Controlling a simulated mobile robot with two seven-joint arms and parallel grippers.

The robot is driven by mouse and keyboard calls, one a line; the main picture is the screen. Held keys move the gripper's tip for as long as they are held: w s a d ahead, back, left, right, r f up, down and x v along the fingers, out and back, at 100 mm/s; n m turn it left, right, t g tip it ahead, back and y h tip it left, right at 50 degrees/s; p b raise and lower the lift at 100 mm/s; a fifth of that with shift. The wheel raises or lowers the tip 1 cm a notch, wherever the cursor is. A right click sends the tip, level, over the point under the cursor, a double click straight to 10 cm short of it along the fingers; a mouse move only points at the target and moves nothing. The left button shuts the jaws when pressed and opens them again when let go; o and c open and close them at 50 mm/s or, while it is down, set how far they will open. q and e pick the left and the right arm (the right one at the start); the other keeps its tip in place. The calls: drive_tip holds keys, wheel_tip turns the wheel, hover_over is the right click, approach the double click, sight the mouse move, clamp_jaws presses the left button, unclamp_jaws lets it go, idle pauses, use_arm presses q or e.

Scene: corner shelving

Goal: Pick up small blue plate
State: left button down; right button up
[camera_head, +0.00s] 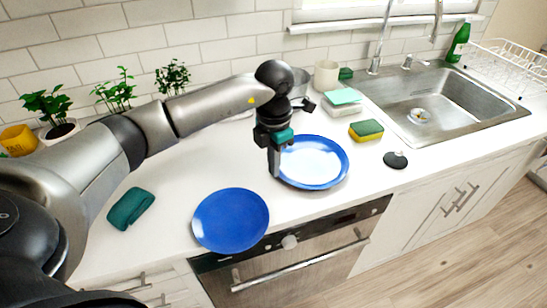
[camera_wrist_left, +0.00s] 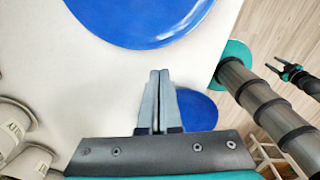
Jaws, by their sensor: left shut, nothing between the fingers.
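Two blue plates lie on the white counter. A solid blue plate (camera_head: 231,220) is at the front edge; a blue plate with a bright, whitish glare (camera_head: 325,168) is further right. I cannot tell for sure which is the smaller. My left gripper (camera_head: 275,172) points down at the left rim of the right plate, its fingers shut and empty; contact is not clear. In the left wrist view the shut fingers (camera_wrist_left: 158,80) lie between a large blue plate surface (camera_wrist_left: 140,22) and a partly hidden one (camera_wrist_left: 200,110). My right gripper (camera_wrist_left: 290,72) shows small there.
A teal cloth (camera_head: 130,208) lies left of the front plate. A yellow-green sponge (camera_head: 366,130), a dark round stopper (camera_head: 395,160) and a cream cup (camera_head: 326,75) stand to the right, before the sink (camera_head: 440,105). Potted plants (camera_head: 117,95) line the wall.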

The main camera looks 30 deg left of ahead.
sight(261, 196)
use_arm(q)
wheel_tip(261, 196, down, 4)
drive_tip(key=shift+d+f, duration=0.1)
drive_tip(key=shift+f, duration=0.05)
drive_tip(key=shift+s+a+f, duration=0.2)
drive_tip(key=shift+s+a, duration=0.1)
drive_tip(key=shift+s, duration=0.3)
drive_tip(key=shift+s+a+f, duration=0.15)
drive_tip(key=shift+s+a, duration=0.15)
drive_tip(key=shift+s, duration=0.3)
drive_tip(key=shift+s+a+p, duration=0.3)
drive_tip(key=shift+s+p, duration=0.05)
drive_tip(key=shift+s, duration=0.25)
